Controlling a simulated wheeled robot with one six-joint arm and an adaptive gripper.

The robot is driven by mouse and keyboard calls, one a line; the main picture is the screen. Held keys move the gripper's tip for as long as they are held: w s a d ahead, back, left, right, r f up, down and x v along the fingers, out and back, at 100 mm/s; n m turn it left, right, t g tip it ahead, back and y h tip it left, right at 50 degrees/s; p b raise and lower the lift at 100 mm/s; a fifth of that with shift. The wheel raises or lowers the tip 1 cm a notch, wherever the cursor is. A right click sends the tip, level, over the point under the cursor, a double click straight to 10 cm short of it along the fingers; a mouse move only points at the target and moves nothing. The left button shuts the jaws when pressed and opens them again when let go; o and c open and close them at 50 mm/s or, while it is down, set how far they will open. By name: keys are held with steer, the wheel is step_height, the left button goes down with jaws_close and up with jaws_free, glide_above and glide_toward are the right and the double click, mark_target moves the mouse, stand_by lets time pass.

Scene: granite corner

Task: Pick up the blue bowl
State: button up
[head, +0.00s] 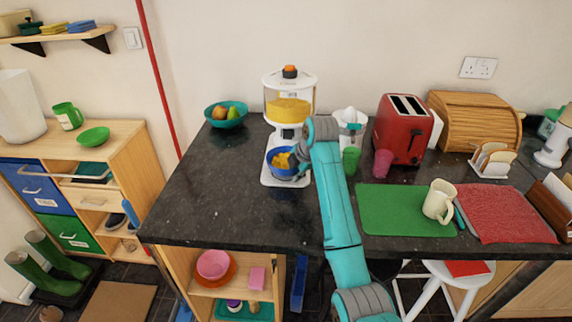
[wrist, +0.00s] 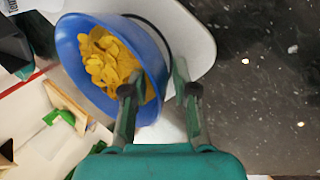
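The blue bowl (head: 284,173) stands on the white base of the cereal dispenser (head: 289,110) and holds yellow flakes. In the wrist view the blue bowl (wrist: 66,42) fills the upper left, with the flakes inside. My gripper (wrist: 157,88) is at the bowl's near right rim. One finger is over the inside of the bowl and the other is outside it, with the rim between them. The fingers are apart, with a visible gap. In the head view my gripper (head: 303,155) is at the bowl's right side, its fingertips partly hidden by my arm.
A green cup (head: 350,161), a pink cup (head: 383,163) and a white juicer (head: 350,124) stand close to the right of my arm. A teal fruit bowl (head: 225,122) is at the back left. The dark counter's front left (head: 220,205) is clear.

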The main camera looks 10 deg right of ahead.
jaws_close()
steer(key=shift+r, duration=0.1)
